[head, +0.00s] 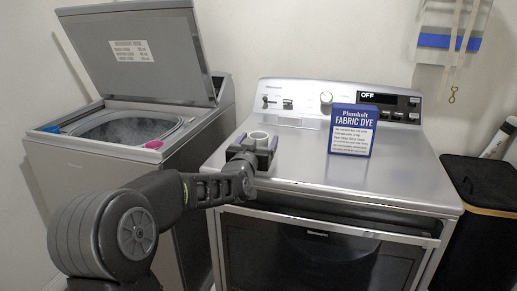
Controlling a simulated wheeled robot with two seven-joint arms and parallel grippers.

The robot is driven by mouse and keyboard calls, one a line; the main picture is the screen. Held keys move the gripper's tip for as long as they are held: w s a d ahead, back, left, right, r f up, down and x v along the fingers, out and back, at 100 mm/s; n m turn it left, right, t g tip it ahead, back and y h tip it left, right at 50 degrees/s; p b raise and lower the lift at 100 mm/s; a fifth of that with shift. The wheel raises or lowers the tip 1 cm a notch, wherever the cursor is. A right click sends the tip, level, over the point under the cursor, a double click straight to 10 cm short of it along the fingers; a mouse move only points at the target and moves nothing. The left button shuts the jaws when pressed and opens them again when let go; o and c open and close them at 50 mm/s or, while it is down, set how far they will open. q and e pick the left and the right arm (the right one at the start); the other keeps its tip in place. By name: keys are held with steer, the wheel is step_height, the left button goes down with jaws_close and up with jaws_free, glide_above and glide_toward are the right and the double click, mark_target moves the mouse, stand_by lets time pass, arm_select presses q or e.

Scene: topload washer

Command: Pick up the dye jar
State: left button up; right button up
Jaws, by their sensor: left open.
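The dye jar (259,135), a small whitish round jar, stands on the front left of the silver dryer top (300,165). My left gripper (257,143) is at the jar, open, with its fingers on either side of it. The gripper hides the jar's lower part, and I cannot tell whether the fingers touch it. My right gripper is not in view.
A blue fabric dye box (352,130) stands upright on the dryer, right of the jar. The dryer's control panel (340,100) rises behind. The topload washer (100,160) at left has its lid (140,55) up. A black hamper (483,220) stands at right.

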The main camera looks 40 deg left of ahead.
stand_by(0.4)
arm_select(q)
steer(key=c, duration=1.5)
steer(key=shift+r, duration=0.1)
step_height(320, 180, up, 10)
steer(key=p, duration=0.2)
steer(key=shift+p, duration=0.3)
